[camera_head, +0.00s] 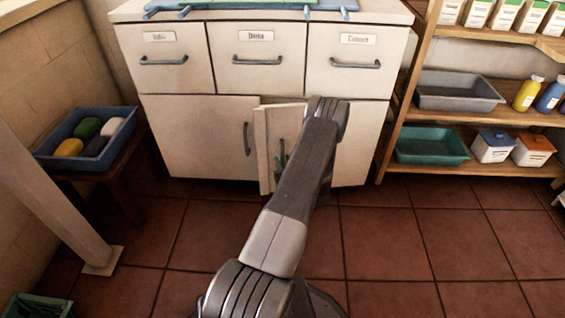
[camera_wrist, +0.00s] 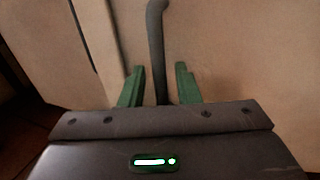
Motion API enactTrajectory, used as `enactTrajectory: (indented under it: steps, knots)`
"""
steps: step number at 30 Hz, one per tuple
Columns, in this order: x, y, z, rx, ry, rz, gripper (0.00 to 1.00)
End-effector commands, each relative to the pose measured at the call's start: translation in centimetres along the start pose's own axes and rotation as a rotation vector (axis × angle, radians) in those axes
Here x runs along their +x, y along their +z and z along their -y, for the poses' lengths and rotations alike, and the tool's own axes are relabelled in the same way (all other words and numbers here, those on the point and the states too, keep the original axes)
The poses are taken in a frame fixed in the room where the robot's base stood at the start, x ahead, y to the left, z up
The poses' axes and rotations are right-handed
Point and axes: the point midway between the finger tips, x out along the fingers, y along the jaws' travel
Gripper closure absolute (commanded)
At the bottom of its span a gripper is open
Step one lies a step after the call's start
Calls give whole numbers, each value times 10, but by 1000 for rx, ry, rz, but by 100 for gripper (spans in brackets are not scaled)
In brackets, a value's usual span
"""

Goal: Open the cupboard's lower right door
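The white cupboard (camera_head: 185,135) stands against the back wall. Its lower right door (camera_head: 265,150) stands slightly ajar, with its left edge swung out past the lower left door (camera_head: 195,130). My arm hides much of the right door. In the wrist view, the right door's dark vertical handle (camera_wrist: 156,35) runs down between the two green fingers of my gripper (camera_wrist: 160,85). A narrow gap shows on each side of the handle, so my gripper is open around it. In the head view my gripper (camera_head: 280,160) is mostly hidden behind my arm, at the door's front.
Drawers with grey handles (camera_head: 164,61) sit above the doors. Wooden shelves (camera_head: 480,117) with tubs and bottles stand close on the right. A stool with a blue tray (camera_head: 78,160) is on the left. The tiled floor (camera_head: 390,240) in front is clear.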

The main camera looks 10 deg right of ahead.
Motion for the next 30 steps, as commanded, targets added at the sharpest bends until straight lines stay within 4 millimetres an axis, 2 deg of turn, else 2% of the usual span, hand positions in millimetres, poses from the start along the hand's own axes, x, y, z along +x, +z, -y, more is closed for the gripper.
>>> enactTrajectory:
  steps: [4,13,17,18,26,30]
  knots:
    - [10,0,0,1,0,1,71]
    - [12,0,0,1,0,0,71]
    - [12,0,0,1,0,0,96]
    - [12,0,0,1,0,0,100]
    - [9,0,0,1,3,0,100]
    - [-3,0,-2,1,21,-2,100]
